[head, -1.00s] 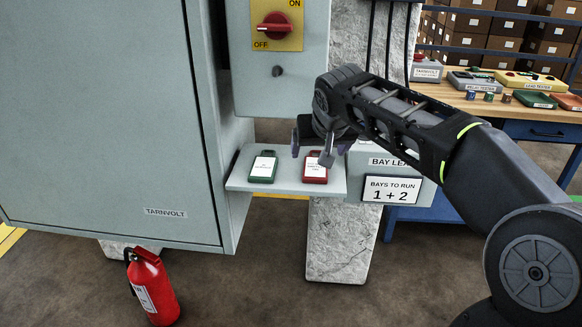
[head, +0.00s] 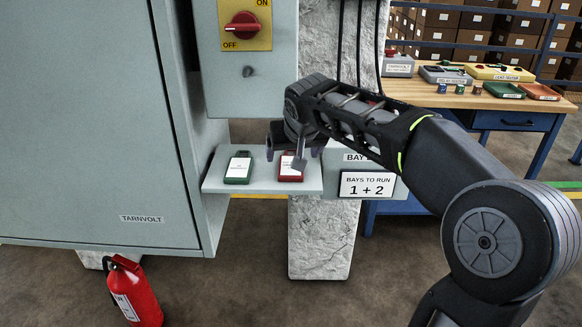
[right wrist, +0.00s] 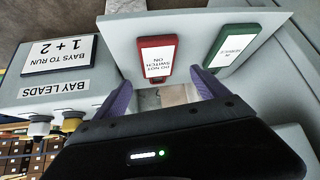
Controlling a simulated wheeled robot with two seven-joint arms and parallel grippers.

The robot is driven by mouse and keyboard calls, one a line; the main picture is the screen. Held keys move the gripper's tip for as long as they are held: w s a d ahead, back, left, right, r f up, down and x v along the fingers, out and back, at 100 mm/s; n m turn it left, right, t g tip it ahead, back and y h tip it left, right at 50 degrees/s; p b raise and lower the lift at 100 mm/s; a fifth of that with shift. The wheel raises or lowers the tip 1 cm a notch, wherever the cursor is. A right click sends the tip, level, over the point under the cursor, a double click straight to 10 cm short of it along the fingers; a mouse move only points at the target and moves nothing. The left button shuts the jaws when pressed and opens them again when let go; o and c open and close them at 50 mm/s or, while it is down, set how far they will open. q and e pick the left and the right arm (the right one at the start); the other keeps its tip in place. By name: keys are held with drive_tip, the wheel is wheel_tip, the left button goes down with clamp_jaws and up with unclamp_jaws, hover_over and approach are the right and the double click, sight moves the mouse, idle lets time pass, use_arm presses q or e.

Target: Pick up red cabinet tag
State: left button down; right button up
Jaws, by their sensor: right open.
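The red cabinet tag (head: 291,172) lies on the grey shelf (head: 312,183), with a white label on its face. In the right wrist view, the red tag (right wrist: 157,60) lies just beyond the gap between my fingers, and its label reads "DO NOT SWITCH ON". My right gripper (head: 285,156) is open and empty, close to the red tag; its fingers (right wrist: 160,81) also show in the right wrist view. The fingers partly cover the tag in the head view. My left gripper is not in view.
A green tag (head: 238,168) lies left of the red one; it also shows in the right wrist view (right wrist: 232,46). A large grey cabinet (head: 90,130) stands left. A "BAYS TO RUN 1 + 2" sign (head: 369,186) is right of the shelf. A fire extinguisher (head: 135,293) stands below.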

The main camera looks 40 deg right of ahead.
drive_tip(key=x, duration=0.5)
drive_tip(key=shift+s, duration=0.15)
drive_tip(key=shift+c, duration=0.3)
drive_tip(key=c, duration=1.6)
drive_tip(key=shift+r, duration=0.1)
